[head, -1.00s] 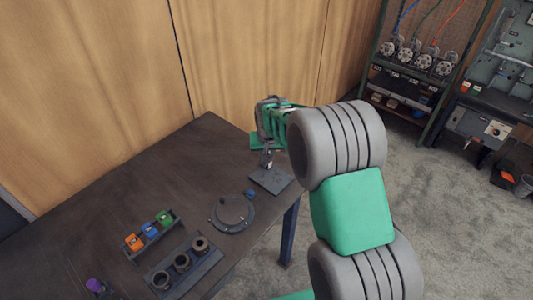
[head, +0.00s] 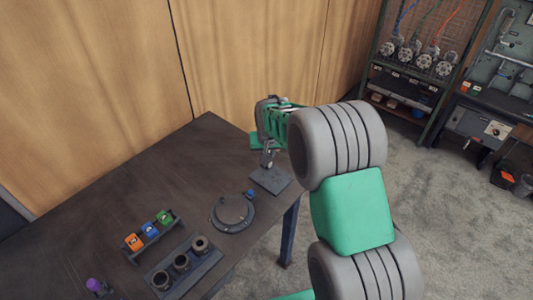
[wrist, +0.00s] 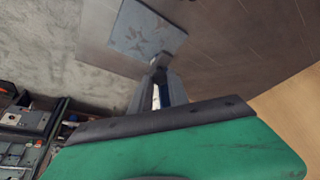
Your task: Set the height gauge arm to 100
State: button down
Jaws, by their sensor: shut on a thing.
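The height gauge stands at the table's right end in the head view. Its flat grey base plate (head: 272,181) lies on the table, and its upper part is mostly hidden by my gripper (head: 267,150). The wrist view looks down on the base plate (wrist: 140,32), with my gripper (wrist: 158,92) above it. The fingers are close together around a narrow pale and dark part, which I take to be the height gauge arm (wrist: 156,97). The scale reading cannot be made out in either view.
A round grey flange (head: 232,213) lies left of the gauge, with a small blue piece (head: 250,193) at its edge. A rack of orange, blue and green blocks (head: 149,230) and a holder with dark rings (head: 181,262) lie nearer. The table's back middle is clear.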

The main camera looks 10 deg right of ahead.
notch_tip(320, 180, up, 4)
jog(key=shift+f, duration=0.2)
jog(key=c, duration=1.3)
grip_release()
jog(key=shift+o, duration=0.2)
jog(key=b+v, duration=0.1)
jog(key=v, duration=0.6)
jog(key=shift+s+r+b, duration=0.2)
jog(key=shift+r+b, duration=0.1)
jog(key=shift+b, duration=0.1)
